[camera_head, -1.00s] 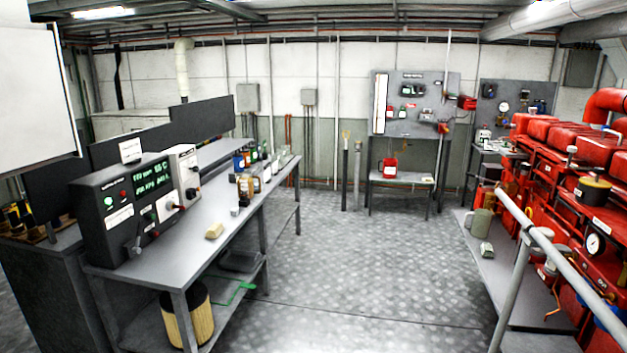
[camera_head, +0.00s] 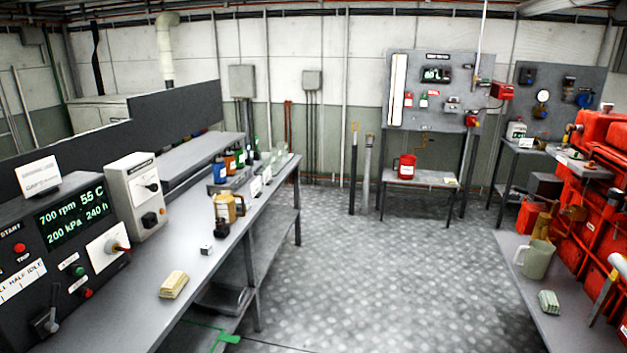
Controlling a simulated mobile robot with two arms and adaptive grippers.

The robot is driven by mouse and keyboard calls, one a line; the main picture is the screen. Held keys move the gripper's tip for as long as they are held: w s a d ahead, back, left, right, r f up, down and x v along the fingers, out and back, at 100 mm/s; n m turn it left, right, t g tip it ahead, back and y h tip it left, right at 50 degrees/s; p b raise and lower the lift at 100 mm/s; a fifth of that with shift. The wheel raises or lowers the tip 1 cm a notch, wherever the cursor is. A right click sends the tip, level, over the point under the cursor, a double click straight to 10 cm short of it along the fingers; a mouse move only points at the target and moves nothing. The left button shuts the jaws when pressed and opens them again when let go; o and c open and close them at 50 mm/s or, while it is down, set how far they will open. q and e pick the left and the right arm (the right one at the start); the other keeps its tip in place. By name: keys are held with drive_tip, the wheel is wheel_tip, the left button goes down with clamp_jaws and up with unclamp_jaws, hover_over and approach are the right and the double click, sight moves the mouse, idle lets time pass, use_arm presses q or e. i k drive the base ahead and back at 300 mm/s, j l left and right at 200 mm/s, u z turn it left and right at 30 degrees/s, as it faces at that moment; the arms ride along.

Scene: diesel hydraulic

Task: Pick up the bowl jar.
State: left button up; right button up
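Neither of my grippers is in view. I cannot tell for sure which thing is the bowl jar. An amber container (camera_head: 228,207) with a dark thing just in front of it stands on the left workbench (camera_head: 150,308), about halfway along. Several small bottles (camera_head: 232,161) with blue, orange and green colours stand behind it, some in a grey tray. A grey-green jug (camera_head: 537,261) with a handle stands upright on the low grey ledge at the right. All these stand apart from me across the room.
A control box (camera_head: 75,235) with a lit display fills the near left of the bench. Red machinery (camera_head: 595,190) lines the right side. The patterned metal floor (camera_head: 370,260) between is clear.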

sight(276, 156)
drive_tip(key=i, duration=1.55)
drive_tip(key=i+z, duration=0.1)
drive_tip(key=i, duration=0.7)
drive_tip(key=i+j, duration=0.15)
drive_tip(key=i, duration=0.65)
drive_tip(key=i+j, duration=0.1)
drive_tip(key=i, duration=0.65)
drive_tip(key=i+z, duration=0.1)
drive_tip(key=i, duration=0.7)
